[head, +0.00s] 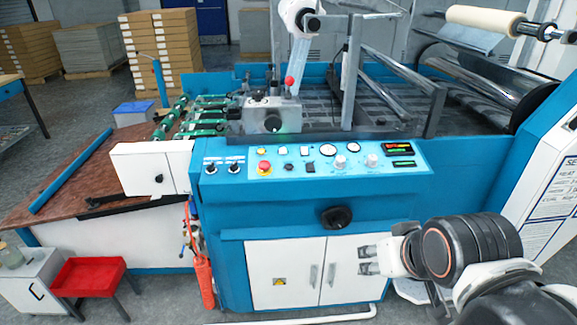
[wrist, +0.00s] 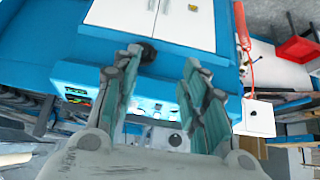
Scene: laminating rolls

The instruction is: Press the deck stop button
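The blue control panel (head: 325,172) is on the front of the machine. The labels are too small to read, so I cannot tell which is deck stop. My gripper (head: 369,259) is in front of the white cabinet doors, below the panel and apart from it. In the wrist view my gripper (wrist: 160,64) has its fingers spread and empty; part of the panel (wrist: 150,104) shows between them.
A black round handle (head: 337,217) sticks out below the panel. A white box (head: 150,169) juts out left of the panel. Metal bars and rollers (head: 390,75) rise behind the panel.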

